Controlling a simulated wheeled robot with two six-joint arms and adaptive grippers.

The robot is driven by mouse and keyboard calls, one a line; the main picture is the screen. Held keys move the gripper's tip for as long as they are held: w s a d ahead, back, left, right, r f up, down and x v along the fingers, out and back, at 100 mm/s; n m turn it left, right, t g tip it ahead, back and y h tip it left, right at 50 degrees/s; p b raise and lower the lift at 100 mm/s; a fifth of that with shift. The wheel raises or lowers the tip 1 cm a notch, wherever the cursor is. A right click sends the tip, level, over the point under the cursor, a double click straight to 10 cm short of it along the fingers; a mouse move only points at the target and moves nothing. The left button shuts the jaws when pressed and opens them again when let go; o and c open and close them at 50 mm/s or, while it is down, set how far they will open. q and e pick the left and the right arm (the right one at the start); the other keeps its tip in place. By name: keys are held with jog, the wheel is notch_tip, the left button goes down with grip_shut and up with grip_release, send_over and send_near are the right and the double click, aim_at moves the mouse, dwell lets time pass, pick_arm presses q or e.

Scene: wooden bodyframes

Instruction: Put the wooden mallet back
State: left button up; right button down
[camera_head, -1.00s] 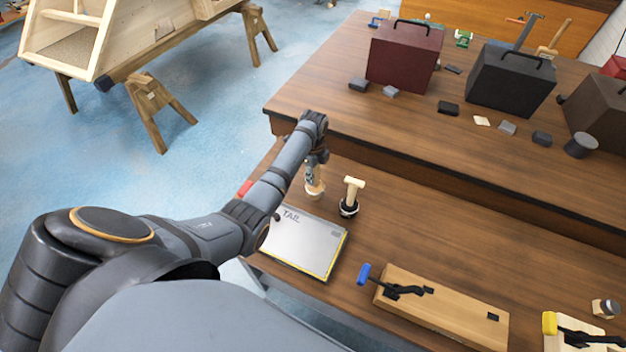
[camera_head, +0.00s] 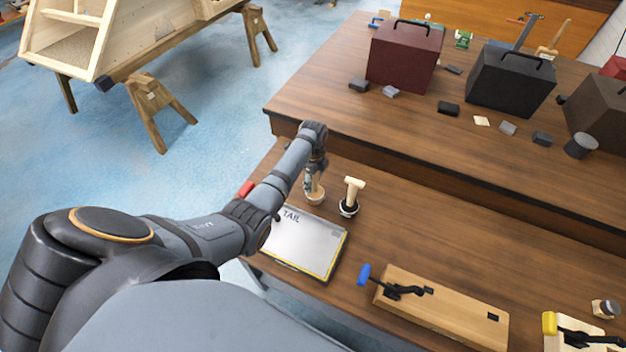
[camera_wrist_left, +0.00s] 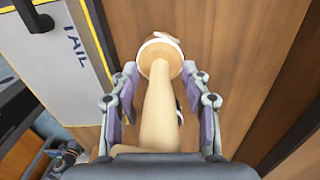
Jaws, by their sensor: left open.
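A pale wooden mallet-like tool (camera_head: 315,190) stands upright beside the grey TAIL board, with a round lower end. In the left wrist view its pale handle (camera_wrist_left: 157,110) runs between my fingers to the round end. My left gripper (camera_head: 316,175) is over its upper part, pointing down. Its two fingers (camera_wrist_left: 158,105) are apart, one on each side of the handle, with gaps visible. A second pale wooden T-shaped tool (camera_head: 353,188) stands upright to the right in a round black-and-white base. I cannot tell for certain which is the task's mallet. My right gripper is not in view.
The grey TAIL board (camera_head: 305,243) lies on the lower bench, close to the arm. A wooden block with a blue-handled clamp (camera_head: 440,305) lies to the right. The raised shelf behind holds a dark red box (camera_head: 403,58) and a black box (camera_head: 508,82). Bare bench lies between.

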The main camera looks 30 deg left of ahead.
pick_arm(q)
jog(key=shift+r, duration=0.25)
notch_tip(320, 180, up, 12)
jog(key=shift+f+b, duration=0.15)
jog(key=shift+b, duration=0.65)
